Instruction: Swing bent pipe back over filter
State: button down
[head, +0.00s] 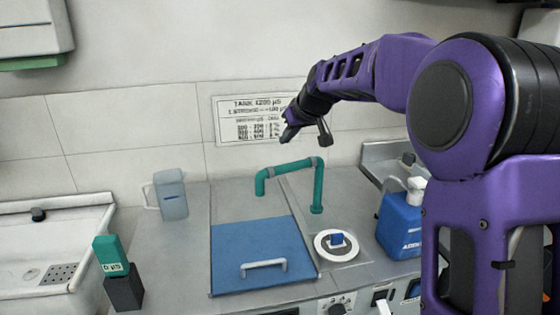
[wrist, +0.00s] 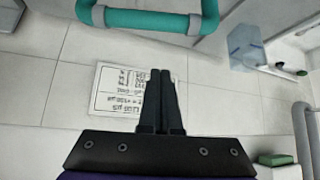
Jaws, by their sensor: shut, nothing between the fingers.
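The bent pipe (head: 290,167) is teal. It rises from a post at the right rear of the counter, runs left, and its free end turns down above the counter behind the blue lid. It also shows at the top of the wrist view (wrist: 150,22). My gripper (head: 288,136) is shut and empty, above and behind the pipe near the wall, apart from it. In the wrist view its fingers (wrist: 160,75) lie together below the pipe.
A blue lid (head: 255,245) with a handle lies in front of the pipe. A clear jug (head: 171,195) stands left, a blue bottle (head: 400,227) right. A teal box (head: 110,255) rests on a dark block by the sink (head: 50,225). A sign (head: 245,125) hangs behind.

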jog(key=shift+w+a+f+b, duration=0.15)
jog(key=shift+w+a+f, duration=0.2)
jog(key=shift+f, duration=1)
jog(key=shift+w+a+f+b, duration=0.15)
jog(key=shift+w+f, duration=0.3)
jog(key=shift+f, duration=0.9)
jog(key=shift+w+a+f+b, duration=0.15)
jog(key=shift+w+a+f, duration=0.2)
jog(key=shift+f, duration=1)
jog(key=shift+w+d, duration=0.1)
jog(key=shift+d, duration=0.1)
